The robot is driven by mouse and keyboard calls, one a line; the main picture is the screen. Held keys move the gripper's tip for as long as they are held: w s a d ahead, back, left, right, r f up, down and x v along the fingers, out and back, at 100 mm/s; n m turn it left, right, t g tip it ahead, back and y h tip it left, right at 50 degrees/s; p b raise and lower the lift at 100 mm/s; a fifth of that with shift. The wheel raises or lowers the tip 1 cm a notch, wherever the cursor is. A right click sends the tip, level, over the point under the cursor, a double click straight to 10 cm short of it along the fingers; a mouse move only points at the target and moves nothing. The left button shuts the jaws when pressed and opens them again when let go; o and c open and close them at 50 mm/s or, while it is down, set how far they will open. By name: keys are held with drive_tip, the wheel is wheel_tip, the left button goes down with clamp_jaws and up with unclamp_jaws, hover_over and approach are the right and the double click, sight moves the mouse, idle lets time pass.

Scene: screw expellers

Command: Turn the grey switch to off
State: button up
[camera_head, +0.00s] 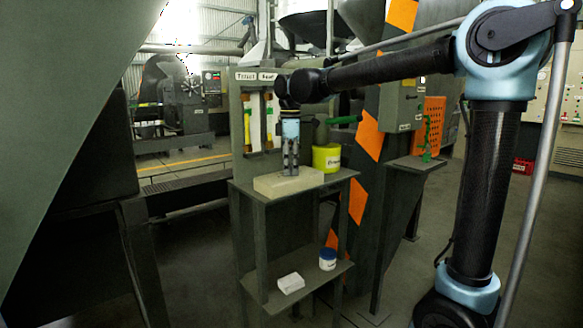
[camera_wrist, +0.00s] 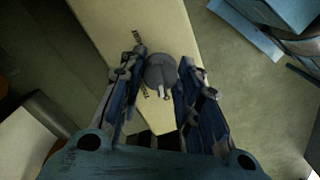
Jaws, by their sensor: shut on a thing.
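The grey switch (camera_wrist: 161,70) is a round knob with a pale pointer, on top of a cream box. It shows in the wrist view between my fingers. Small dark marks, too blurred to read, lie on the box beside it. The cream box (camera_head: 300,181) sits on the upper shelf of a grey stand in the head view. My gripper (camera_head: 290,170) points straight down over this box, and its fingers hide the switch there. In the wrist view my gripper (camera_wrist: 163,75) is shut on the switch, one finger on each side.
A yellow-green container (camera_head: 326,158) stands on the shelf (camera_head: 335,178) right of the box. Yellow-handled tools (camera_head: 247,122) hang on the panel behind. A white box (camera_head: 291,283) and a blue-lidded jar (camera_head: 328,260) are on the lower shelf. Orange-striped machinery (camera_head: 366,145) rises at the right.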

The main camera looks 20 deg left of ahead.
drive_tip(key=shift+w, duration=0.15)
drive_tip(key=o, duration=1.1)
drive_tip(key=shift+r, duration=0.25)
wheel_tip(320, 180, up, 12)
drive_tip(key=shift+f, duration=0.25)
